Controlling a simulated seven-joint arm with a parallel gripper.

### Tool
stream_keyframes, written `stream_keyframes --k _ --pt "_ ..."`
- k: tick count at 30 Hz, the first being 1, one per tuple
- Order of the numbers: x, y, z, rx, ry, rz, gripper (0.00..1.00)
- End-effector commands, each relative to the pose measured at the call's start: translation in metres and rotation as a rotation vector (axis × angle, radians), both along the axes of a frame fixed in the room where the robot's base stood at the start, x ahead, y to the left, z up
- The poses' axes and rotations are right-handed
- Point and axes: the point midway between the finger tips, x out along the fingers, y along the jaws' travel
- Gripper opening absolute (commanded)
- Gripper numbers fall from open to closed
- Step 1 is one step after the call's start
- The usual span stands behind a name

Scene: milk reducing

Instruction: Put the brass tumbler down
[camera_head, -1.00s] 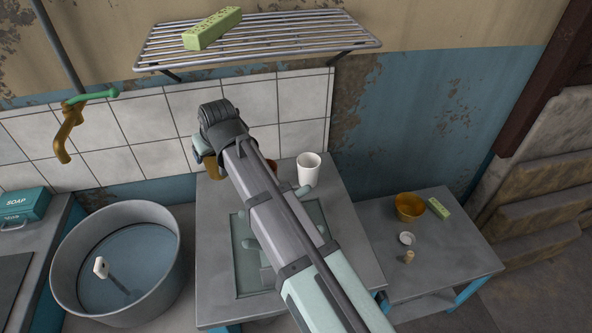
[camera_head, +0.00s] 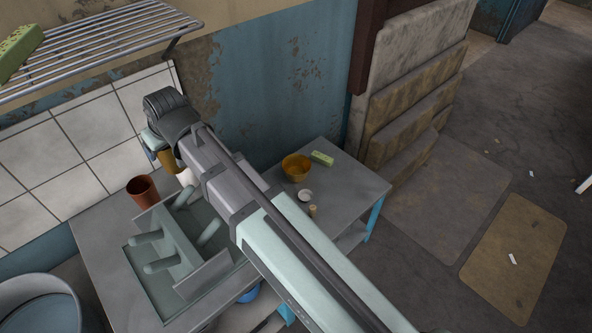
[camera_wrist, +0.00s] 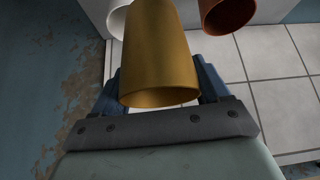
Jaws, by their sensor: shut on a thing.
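The brass tumbler (camera_wrist: 160,50) fills the middle of the wrist view, between the blue fingers of my gripper (camera_wrist: 160,85), which is shut on it. In the head view only a sliver of the tumbler (camera_head: 167,161) shows beside my gripper (camera_head: 153,146), partly hidden by my wrist. It appears over the back part of the grey table (camera_head: 91,239). I cannot tell whether its base touches a surface.
A terracotta cup (camera_head: 142,191) stands left of my gripper and a white cup (camera_head: 185,177) is mostly hidden behind my arm. A pegged rack (camera_head: 172,240) stands on the table. A side table (camera_head: 345,187) holds an amber bowl (camera_head: 296,168) and a green block (camera_head: 322,158).

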Motion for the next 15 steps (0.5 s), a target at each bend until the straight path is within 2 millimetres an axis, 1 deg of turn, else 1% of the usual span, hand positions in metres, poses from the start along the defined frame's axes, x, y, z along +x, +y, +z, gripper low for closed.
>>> stream_keyframes --k 1,6,11,15 --pt "0.008 -0.014 -0.001 0.000 0.000 -0.024 0.43" --pt "0.033 -0.053 -0.002 0.003 -0.001 -0.094 0.43" --pt "0.063 -0.088 -0.015 0.001 0.002 -0.165 0.43" --pt "0.089 -0.125 -0.027 0.004 0.003 -0.235 0.43"
